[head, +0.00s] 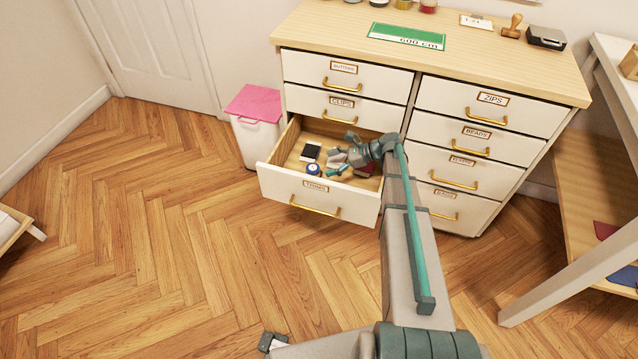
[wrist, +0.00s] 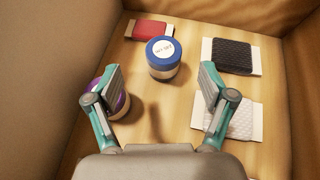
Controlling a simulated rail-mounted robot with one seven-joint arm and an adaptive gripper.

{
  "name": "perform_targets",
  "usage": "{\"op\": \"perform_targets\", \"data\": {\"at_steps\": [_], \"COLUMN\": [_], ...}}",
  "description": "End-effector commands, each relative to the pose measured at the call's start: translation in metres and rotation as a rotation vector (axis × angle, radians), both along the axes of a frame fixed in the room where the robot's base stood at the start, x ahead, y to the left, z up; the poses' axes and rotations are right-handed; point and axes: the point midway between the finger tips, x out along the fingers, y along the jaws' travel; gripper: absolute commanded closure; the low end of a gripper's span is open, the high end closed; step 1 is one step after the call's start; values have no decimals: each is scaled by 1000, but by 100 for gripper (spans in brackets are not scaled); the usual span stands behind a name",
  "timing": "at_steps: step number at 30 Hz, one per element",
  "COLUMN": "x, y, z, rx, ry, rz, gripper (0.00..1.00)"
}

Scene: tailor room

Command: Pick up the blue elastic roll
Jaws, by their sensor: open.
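The blue elastic roll (wrist: 163,57), a short cylinder with a blue top and a white label, stands upright on the drawer floor in the wrist view. In the head view the blue roll (head: 313,169) sits near the front of the open drawer (head: 318,197). My gripper (wrist: 158,78) is open and empty in the wrist view. The roll lies ahead of its fingertips, roughly centred between them, and no contact shows. In the head view my gripper (head: 340,165) is inside or just above the drawer.
A purple roll (wrist: 118,100) stands beside the left finger. A black card (wrist: 232,56) and a white card (wrist: 228,118) lie on the right, and a red item (wrist: 152,30) lies behind. The drawer walls close in the space. A pink-lidded bin (head: 256,125) stands left of the cabinet.

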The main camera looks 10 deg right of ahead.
Motion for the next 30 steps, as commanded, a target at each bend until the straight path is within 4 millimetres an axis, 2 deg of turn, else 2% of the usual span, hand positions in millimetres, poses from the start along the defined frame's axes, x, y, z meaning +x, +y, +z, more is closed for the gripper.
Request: {"op": "perform_targets", "data": {"at_steps": [1,16,25,30], "x": [2,15,24,26], "y": [0,28,61,65], "z": [-9,-22,-40,-41], "rx": [18,45,45,44], "ry": [5,13,14,13], "rz": [-16,-40,-39,-41], "gripper": [18,18,18,18]}}
